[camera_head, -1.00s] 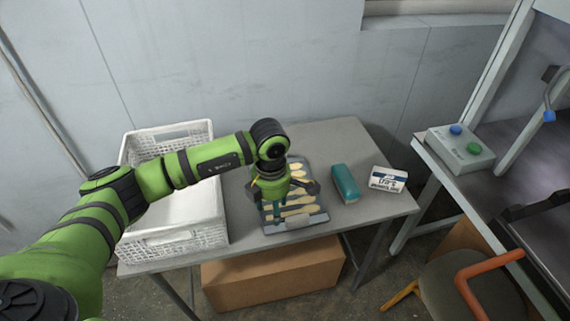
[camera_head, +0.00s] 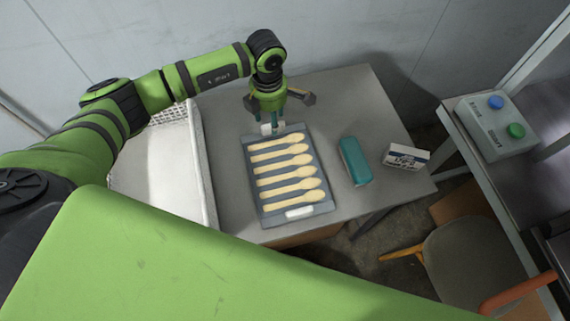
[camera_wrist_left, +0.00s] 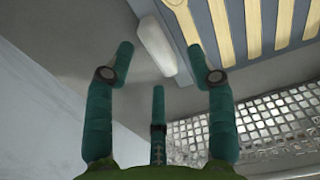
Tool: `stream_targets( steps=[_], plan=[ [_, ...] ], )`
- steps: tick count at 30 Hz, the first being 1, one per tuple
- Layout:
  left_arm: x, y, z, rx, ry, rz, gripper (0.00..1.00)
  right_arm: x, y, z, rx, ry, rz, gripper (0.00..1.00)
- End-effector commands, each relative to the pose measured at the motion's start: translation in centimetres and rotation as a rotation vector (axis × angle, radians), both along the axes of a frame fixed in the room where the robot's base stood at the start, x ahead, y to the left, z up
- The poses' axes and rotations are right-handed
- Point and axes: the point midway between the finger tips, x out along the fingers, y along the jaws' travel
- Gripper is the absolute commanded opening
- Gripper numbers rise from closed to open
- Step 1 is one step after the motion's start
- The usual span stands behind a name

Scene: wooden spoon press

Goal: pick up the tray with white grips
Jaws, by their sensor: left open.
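The grey-blue tray (camera_head: 273,219) lies on the grey table and holds a column of wooden spoons (camera_head: 287,171). One white grip (camera_head: 299,212) shows clear at its near end. The other white grip (camera_head: 266,129) is at the far end, partly covered by my left gripper (camera_head: 270,126). My left gripper is open over that end, fingers pointing down. In the left wrist view, the far white grip (camera_wrist_left: 156,46) shows beyond and between the spread fingers, apart from them. The tray (camera_wrist_left: 200,20) and spoon handles fill the top right there. My right gripper is not in view.
A white basket (camera_head: 208,170) stands left of the tray, also seen in the left wrist view (camera_wrist_left: 245,125). A teal case (camera_head: 355,161) and a white labelled box (camera_head: 407,156) lie to the right. A button box (camera_head: 492,125) is farther right. The table behind the teal case is clear.

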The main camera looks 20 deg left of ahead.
Motion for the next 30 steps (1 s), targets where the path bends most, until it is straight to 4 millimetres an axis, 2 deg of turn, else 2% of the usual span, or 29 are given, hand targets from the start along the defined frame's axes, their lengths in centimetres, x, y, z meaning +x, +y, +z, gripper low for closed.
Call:
stream_targets(
  steps=[1,6,15,16,17,18,20,30],
  plan=[
    [0.0,-0.2,-0.6,0.0,0.006,0.002,0.56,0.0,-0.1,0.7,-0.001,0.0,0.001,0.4],
    [0.2,-0.2,-3.0,0.0,0.004,0.002,0.56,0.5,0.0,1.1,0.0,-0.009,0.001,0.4],
    [0.3,-0.2,-3.7,0.001,0.001,0.0,0.56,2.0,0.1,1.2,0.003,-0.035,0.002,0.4],
    [0.3,-0.2,-3.7,0.001,0.001,0.0,0.52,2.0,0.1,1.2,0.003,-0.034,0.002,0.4],
    [0.3,-0.2,-3.7,0.001,0.001,0.0,0.4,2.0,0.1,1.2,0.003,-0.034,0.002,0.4],
    [0.3,-0.2,-3.7,0.001,0.001,0.0,0.24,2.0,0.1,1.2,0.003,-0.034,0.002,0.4],
    [0.3,-0.2,-3.7,0.001,0.001,0.0,0.0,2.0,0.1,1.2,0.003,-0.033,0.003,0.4],
    [0.3,-0.2,-3.6,0.0,0.0,0.0,0.0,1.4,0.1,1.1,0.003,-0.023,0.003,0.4]
  ],
)
